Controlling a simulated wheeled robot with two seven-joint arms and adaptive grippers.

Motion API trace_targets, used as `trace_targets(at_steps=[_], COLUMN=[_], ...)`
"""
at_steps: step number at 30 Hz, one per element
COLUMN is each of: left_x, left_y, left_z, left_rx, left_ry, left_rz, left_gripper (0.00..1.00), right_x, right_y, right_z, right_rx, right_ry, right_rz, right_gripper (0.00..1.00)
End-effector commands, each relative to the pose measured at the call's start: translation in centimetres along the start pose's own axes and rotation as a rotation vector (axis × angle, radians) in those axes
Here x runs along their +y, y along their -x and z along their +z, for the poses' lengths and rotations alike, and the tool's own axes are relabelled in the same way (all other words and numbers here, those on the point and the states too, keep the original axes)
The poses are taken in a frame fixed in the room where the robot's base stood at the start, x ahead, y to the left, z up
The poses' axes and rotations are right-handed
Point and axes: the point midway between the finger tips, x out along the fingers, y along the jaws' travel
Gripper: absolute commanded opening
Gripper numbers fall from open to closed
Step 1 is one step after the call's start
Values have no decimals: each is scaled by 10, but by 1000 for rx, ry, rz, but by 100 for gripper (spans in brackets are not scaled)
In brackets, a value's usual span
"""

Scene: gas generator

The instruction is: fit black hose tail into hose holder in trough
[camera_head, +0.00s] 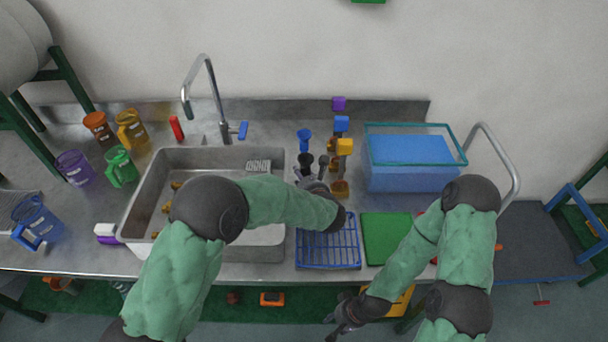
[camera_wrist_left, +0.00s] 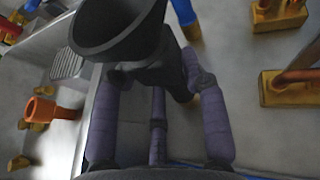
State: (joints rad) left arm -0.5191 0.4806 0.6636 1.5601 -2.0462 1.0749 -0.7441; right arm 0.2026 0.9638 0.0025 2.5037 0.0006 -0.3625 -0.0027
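A black funnel-shaped piece (camera_head: 305,159) stands beside the sink's right rim. In the left wrist view it is a wide black cone (camera_wrist_left: 120,25) with a dark neck between my fingers. My left gripper (camera_wrist_left: 157,78) has its purple fingers around this neck and appears shut on it; in the head view my left arm hides most of the gripper. I cannot make out a separate hose tail. A clear trough (camera_head: 403,184) with blue contents stands right of it; no hose holder can be made out. My right gripper (camera_head: 333,322) is at the counter's front edge, empty, its fingers apart.
A blue funnel (camera_head: 305,136) and several coloured stands (camera_head: 341,187) crowd the space left of the trough. A blue rack (camera_head: 328,256) and green board (camera_head: 385,240) lie in front. The sink (camera_head: 140,190) and coloured jugs (camera_head: 75,165) are left.

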Motion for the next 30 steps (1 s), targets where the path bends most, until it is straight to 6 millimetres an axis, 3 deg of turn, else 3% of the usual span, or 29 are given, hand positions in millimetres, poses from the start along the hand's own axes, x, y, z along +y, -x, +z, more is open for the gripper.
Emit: trace_targets(at_steps=[3, 17, 30], left_x=[0, 0, -5], left_y=[0, 1, 14], left_z=[-1, 1, 24], left_rx=[2, 2, 0], left_ry=[-1, -1, 2], left_rz=[1, 1, 7], left_gripper=[5, 4, 4], right_x=[0, -1, -6], right_y=[0, 2, 17], right_z=[0, 0, 0], right_rx=[0, 1, 1], right_ry=[0, 0, 0], right_rz=[0, 0, 0], right_gripper=[40, 40, 40])
